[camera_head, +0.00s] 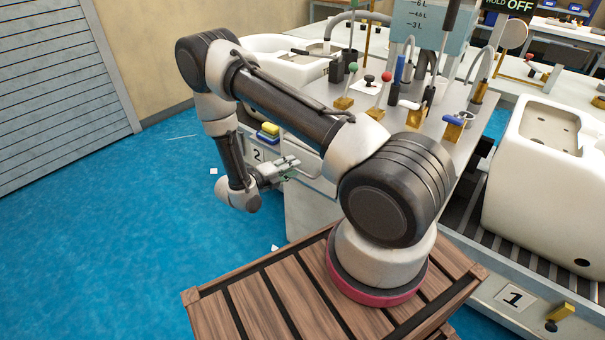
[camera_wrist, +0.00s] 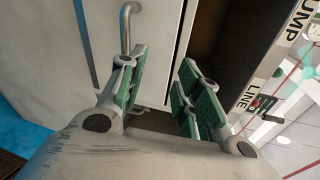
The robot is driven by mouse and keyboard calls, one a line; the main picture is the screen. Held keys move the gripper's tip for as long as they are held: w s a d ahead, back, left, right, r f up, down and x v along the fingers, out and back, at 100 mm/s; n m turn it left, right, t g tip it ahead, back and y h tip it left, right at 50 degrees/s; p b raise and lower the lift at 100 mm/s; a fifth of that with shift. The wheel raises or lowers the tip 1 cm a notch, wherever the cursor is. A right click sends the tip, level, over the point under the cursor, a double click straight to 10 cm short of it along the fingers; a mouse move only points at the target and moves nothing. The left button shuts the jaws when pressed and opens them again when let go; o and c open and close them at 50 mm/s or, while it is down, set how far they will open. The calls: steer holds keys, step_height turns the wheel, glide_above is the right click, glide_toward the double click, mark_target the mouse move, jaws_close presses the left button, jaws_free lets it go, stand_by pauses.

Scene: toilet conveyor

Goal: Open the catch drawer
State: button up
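In the wrist view, a white panel with a curved metal bar handle (camera_wrist: 126,28) fills the upper middle; it looks like the catch drawer's front (camera_wrist: 156,40). My gripper (camera_wrist: 163,92) has two green-padded fingers, spread apart with nothing between them. The handle lies beyond the left finger and outside the gap between the fingers. A dark gap runs along the panel's right edge; I cannot tell whether the drawer is partly open. In the head view my gripper (camera_head: 287,168) is low beside the white cabinet (camera_head: 308,205), and the handle cannot be made out.
The metal worktop (camera_head: 385,115) carries several levers with coloured knobs. A label plate marked LINE (camera_wrist: 258,95) is right of my fingers. A yellow and blue block (camera_head: 268,131) sits near the "2" sign (camera_head: 257,155). The blue floor (camera_head: 120,230) at left is mostly clear.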

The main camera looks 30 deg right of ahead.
mark_target(302, 172)
step_height(302, 172, down, 5)
steer(key=n+t, duration=0.1)
steer(key=n, duration=0.2)
steer(key=x, duration=0.6)
steer(key=shift+s+d+f, duration=0.2)
steer(key=shift+d, duration=0.05)
jaws_close()
